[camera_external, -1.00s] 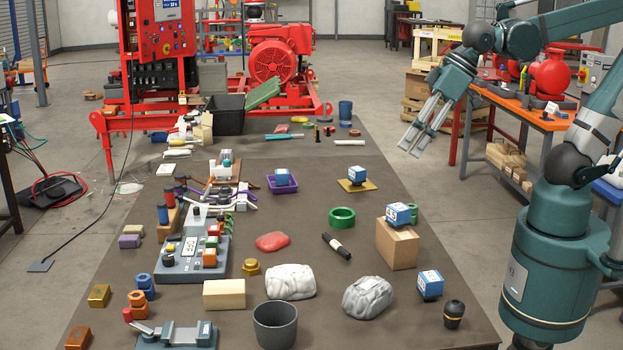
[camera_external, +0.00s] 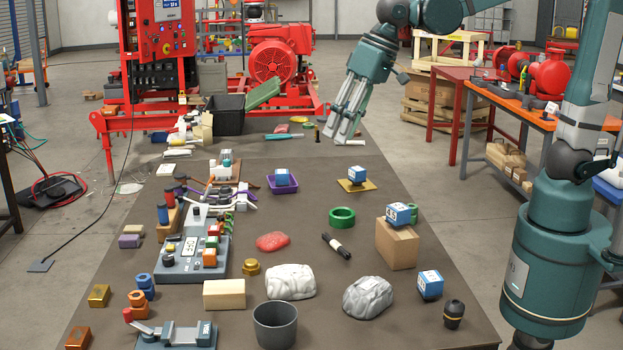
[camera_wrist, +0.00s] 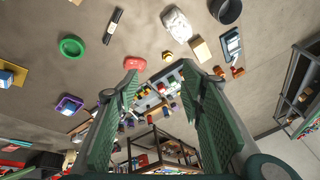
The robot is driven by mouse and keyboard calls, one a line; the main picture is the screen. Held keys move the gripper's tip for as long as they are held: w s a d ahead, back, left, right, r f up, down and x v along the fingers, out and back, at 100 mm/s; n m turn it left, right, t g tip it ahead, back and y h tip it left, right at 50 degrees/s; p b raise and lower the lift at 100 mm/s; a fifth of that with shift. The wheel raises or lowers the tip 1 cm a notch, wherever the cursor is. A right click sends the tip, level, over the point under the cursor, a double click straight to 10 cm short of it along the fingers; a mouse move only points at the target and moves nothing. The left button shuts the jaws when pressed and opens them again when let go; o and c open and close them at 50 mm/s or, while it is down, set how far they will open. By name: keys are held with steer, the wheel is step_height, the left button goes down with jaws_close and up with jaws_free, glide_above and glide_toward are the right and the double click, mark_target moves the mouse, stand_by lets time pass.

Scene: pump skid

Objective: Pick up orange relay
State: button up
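In the wrist view the panel area shows between my fingers, and a small orange patch (camera_wrist: 161,88) there seems to be the same block. My gripper (camera_external: 347,138) is high over the far right part of the table, well apart from the panel. Its two fingers are spread and nothing is between them. It also shows in the wrist view (camera_wrist: 160,75).
A cardboard box (camera_external: 397,245) with a blue-white block stands at right. A grey bin (camera_external: 275,325), wooden block (camera_external: 224,295) and wrapped lumps (camera_external: 290,281) lie in front of the panel. Space around the red lump (camera_external: 272,241) is fairly clear.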

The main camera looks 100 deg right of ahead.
steer(key=w+f+m+g, duration=0.1)
steer(key=w+f+m, duration=0.15)
steer(key=w, duration=0.85)
steer(key=m+g+p, duration=0.3)
steer(key=m, duration=0.5)
glide_above(208, 252)
steer(key=f, duration=2.1)
steer(key=shift+s+a, duration=0.1)
steer(key=shift+s, duration=0.15)
steer(key=shift+w+f+m, duration=0.25)
steer(key=shift+f, duration=0.2)
steer(key=shift+f, duration=0.1)
steer(key=shift+f, duration=1.2)
steer(key=shift+f, duration=0.1)
